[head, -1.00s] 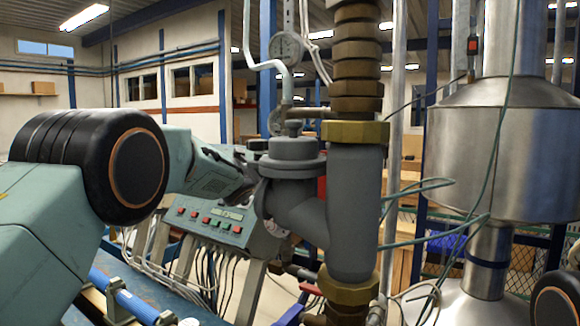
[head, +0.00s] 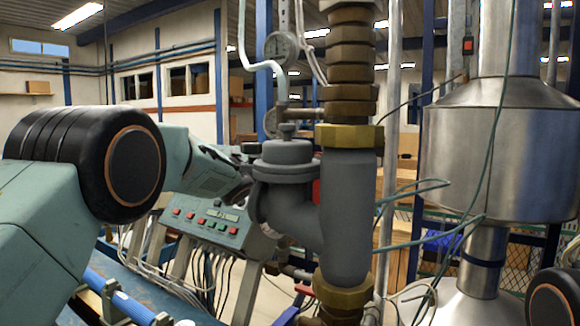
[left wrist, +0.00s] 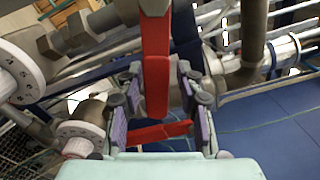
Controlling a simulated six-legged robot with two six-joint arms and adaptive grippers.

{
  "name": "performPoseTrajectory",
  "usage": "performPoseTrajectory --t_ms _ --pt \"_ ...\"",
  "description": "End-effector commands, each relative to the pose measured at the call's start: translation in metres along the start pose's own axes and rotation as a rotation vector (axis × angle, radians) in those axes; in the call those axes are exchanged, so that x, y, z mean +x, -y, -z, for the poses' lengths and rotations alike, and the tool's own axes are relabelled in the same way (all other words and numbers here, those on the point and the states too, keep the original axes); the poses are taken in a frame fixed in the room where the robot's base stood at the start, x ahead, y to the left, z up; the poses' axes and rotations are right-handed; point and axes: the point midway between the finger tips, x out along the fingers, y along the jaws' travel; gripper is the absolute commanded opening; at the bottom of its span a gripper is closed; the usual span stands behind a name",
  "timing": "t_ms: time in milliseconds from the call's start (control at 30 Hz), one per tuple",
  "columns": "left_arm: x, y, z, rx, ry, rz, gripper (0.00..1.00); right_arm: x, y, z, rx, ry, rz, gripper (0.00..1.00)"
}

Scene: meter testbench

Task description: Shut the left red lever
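In the left wrist view a long red lever (left wrist: 156,60) comes down from the top edge, its lower end between the fingers of my left gripper (left wrist: 158,105). The fingers are apart, with gaps beside the lever. A second, shorter red bar (left wrist: 152,134) lies across, lower between the fingers. In the head view my left gripper (head: 245,163) reaches in from the left, its tips largely hidden behind the grey valve body (head: 289,180). A piece of red (head: 316,190) shows behind that body, and a red handle (head: 304,289) sits lower down. My right gripper is out of view.
A vertical pipe with brass nuts (head: 351,136) stands just right of my left gripper. A pressure gauge (head: 281,46) is above. A control panel (head: 215,222) with buttons stands behind. A large metal vessel (head: 500,160) and thin green cables (head: 420,240) are on the right.

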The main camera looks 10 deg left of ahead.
Motion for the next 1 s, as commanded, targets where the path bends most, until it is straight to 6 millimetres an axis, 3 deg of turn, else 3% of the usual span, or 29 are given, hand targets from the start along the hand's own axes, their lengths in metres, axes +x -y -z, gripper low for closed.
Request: performPoseTrajectory --t_ms 467,1000 --pt "-0.004 -0.002 -0.001 0.001 0.000 -0.004 0.46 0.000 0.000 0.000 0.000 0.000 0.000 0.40" --pt "-0.062 -0.001 0.000 0.000 0.001 -0.005 0.46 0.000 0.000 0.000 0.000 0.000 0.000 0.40"
